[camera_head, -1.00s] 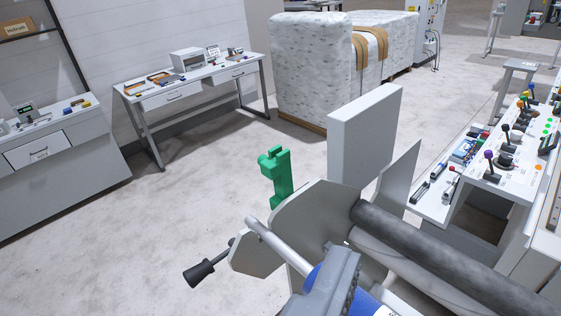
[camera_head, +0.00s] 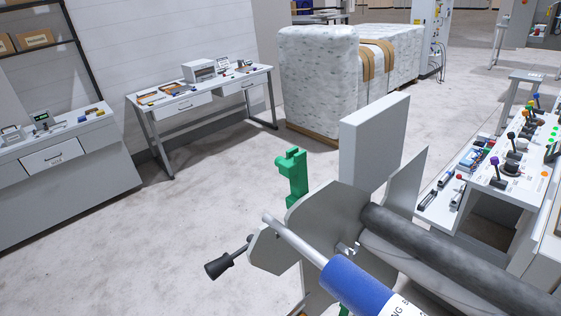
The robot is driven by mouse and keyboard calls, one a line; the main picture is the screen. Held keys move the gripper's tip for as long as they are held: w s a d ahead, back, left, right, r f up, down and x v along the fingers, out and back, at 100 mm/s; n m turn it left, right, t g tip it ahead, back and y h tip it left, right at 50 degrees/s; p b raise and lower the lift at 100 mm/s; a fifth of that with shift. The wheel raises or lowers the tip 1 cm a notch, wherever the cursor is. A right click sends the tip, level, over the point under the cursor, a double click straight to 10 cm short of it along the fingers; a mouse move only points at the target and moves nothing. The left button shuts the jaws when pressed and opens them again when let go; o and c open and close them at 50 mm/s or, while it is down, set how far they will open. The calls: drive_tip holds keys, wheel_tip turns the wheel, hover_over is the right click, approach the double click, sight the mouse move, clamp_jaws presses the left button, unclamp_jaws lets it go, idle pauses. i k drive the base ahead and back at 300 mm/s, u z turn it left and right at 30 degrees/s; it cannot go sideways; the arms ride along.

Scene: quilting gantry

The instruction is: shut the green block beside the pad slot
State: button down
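The green block (camera_head: 293,178) stands upright, with a notched top, behind the grey end plate (camera_head: 318,222) of the roller machine. Its lower end is hidden by that plate. A pale upright panel (camera_head: 372,142) stands just right of the block. I cannot tell which opening is the pad slot. A second small bit of green (camera_head: 343,310) shows at the bottom edge, mostly hidden by a blue cylinder. My gripper is not in view.
The blue cylinder (camera_head: 358,287) with a metal rod and a black-handled crank (camera_head: 218,268) lie in front. A dark roller (camera_head: 450,240) runs lower right. A lever console (camera_head: 510,165) stands right. Bare floor lies left; a table (camera_head: 200,95) and wrapped bales (camera_head: 320,85) stand behind.

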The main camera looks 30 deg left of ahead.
sight(293, 167)
drive_tip(key=z, duration=0.05)
drive_tip(key=k, duration=0.35)
drive_tip(key=z, duration=1.7)
drive_tip(key=k, duration=1.2)
drive_tip(key=u, duration=1.8)
drive_tip(key=i, duration=1.65)
